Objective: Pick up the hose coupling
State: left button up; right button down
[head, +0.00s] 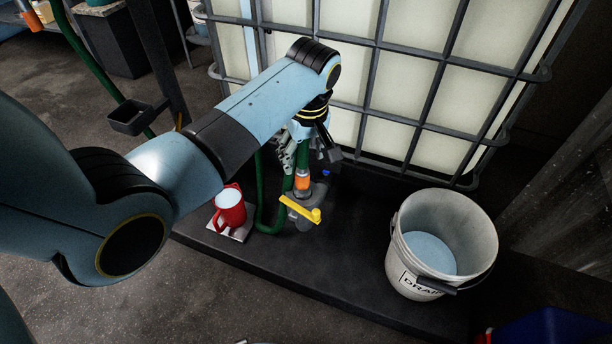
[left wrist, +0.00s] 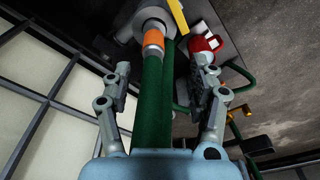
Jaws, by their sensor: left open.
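The hose coupling (head: 302,182) is an orange collar at the end of a green hose (head: 303,160). It sits at the grey valve (head: 311,199) with a yellow handle (head: 302,210), low in front of the caged tank. My left gripper (head: 308,150) is above it, pointing down, with its fingers apart. In the left wrist view the gripper (left wrist: 160,72) is open, with a finger on each side of the green hose (left wrist: 152,105). The orange coupling (left wrist: 153,40) lies just beyond the fingertips, between their lines. Nothing is gripped. My right gripper is not in view.
A red jug (head: 230,208) stands left of the valve on a pale plate. A white bucket (head: 402,262) marked "DRAI…" stands to the right on the dark platform (head: 330,270). The caged tank (head: 400,60) stands behind. A blue object (head: 550,328) shows at bottom right.

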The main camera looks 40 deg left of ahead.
aim_at(303, 169)
pick_arm(q)
jog(key=f+b, duration=0.1)
jog(key=f, duration=0.1)
jog(key=w+f+b, duration=0.1)
jog(key=a+f+b, duration=0.1)
jog(key=f, duration=0.1)
jog(key=shift+w+f, duration=0.2)
jog(key=shift+f, duration=0.15)
jog(key=shift+w+a+f+b, duration=0.1)
jog(key=shift+f+b, duration=0.35)
jog(key=shift+f, duration=0.1)
jog(key=f, duration=0.1)
jog(key=f+b, duration=0.2)
jog(key=shift+w+a+f, duration=0.1)
jog(key=shift+w+a, duration=0.15)
jog(key=shift+a, duration=0.1)
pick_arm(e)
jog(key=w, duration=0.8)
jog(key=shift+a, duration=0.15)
pick_arm(q)
grip_shut()
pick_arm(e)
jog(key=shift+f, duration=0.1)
